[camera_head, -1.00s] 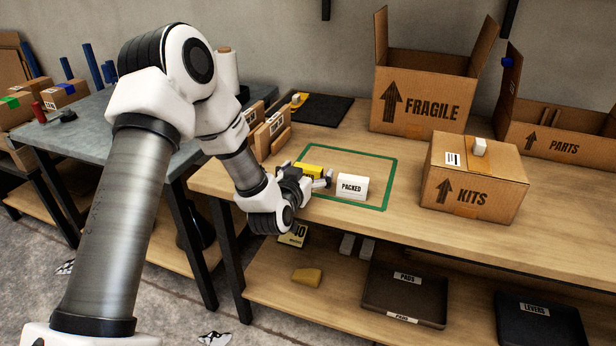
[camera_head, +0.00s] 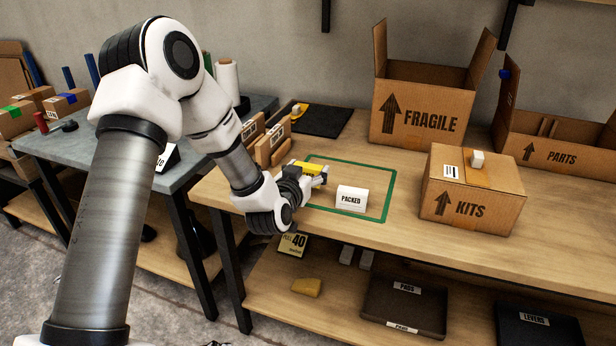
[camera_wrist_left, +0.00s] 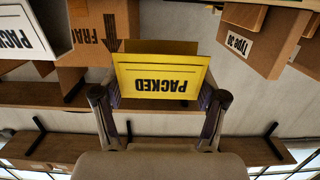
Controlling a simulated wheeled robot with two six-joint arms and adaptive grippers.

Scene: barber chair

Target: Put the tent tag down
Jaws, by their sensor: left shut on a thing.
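A yellow tent tag (camera_wrist_left: 162,85) marked PACKED is held between the two fingers of my left gripper (camera_wrist_left: 160,112), upside down in the wrist view. In the head view the yellow tag (camera_head: 310,168) shows at the left side of the green outlined area (camera_head: 387,190), partly covered by my left gripper (camera_head: 308,180). I cannot tell whether the tag touches the table. A white PACKED tent tag (camera_head: 351,198) stands inside the green outline, a little right of the gripper and apart from it. My right gripper is not in view.
The KITS box (camera_head: 472,190) stands right of the green outline, and the FRAGILE box (camera_head: 420,115) behind it. Brown boxes (camera_head: 268,148) stand close behind the gripper at left. The green area behind the white tag is bare. A dark mat (camera_head: 325,117) lies at the back.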

